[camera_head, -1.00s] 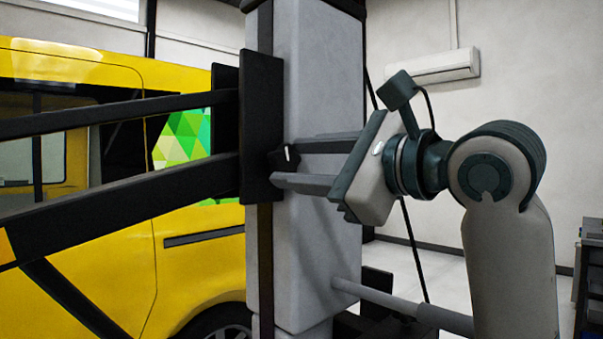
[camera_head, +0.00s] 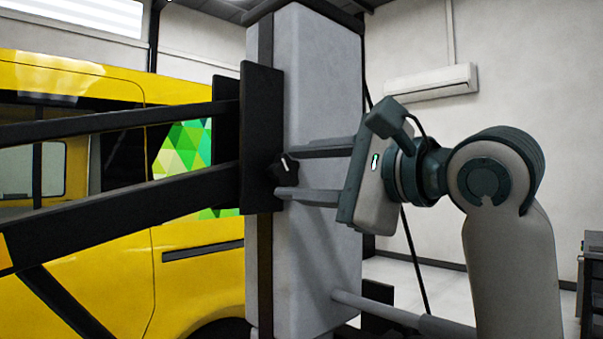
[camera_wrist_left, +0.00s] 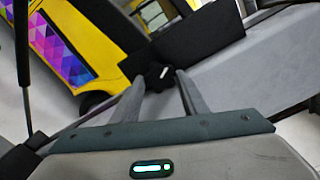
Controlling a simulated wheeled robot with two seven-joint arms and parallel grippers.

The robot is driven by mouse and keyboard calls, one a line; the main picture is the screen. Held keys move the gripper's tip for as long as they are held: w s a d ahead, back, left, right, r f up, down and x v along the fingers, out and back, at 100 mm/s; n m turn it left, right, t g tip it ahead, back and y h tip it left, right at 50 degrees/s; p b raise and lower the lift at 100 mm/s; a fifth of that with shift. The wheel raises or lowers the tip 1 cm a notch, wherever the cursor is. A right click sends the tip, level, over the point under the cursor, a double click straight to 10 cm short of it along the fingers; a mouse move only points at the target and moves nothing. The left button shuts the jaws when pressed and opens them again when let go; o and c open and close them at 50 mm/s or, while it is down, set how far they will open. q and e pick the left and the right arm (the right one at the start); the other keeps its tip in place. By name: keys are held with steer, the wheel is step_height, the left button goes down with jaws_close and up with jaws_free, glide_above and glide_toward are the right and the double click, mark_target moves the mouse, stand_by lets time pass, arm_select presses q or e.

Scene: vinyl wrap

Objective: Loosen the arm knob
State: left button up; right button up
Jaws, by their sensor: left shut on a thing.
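The arm knob (camera_head: 287,167) is small and black with a white pointer mark. It sits on a black plate (camera_head: 262,140) at the front of a grey column (camera_head: 325,90). My left gripper (camera_head: 283,173) reaches it from the right, with one finger above and one below it. In the left wrist view the knob (camera_wrist_left: 159,76) lies between the two fingertips (camera_wrist_left: 160,79), and the gripper is shut on it. The exact contact is partly hidden. My right gripper is not in view.
Two black bars (camera_head: 110,115) run left from the plate, in front of a yellow van (camera_head: 100,275) with a coloured triangle pattern. A thin dark cable hangs behind the column. A wall air conditioner (camera_head: 430,82) is at the back. A horizontal rod (camera_head: 385,312) lies low beside my arm.

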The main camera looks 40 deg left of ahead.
arm_select(q)
steer(key=o, duration=1.1)
steer(key=shift+c, duration=0.2)
steer(key=shift+d, duration=0.1)
steer(key=s+d, duration=0.1)
steer(key=d, duration=1.6)
steer(key=shift+s, duration=0.25)
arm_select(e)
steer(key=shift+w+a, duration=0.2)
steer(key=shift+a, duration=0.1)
arm_select(q)
steer(key=shift+d, duration=0.1)
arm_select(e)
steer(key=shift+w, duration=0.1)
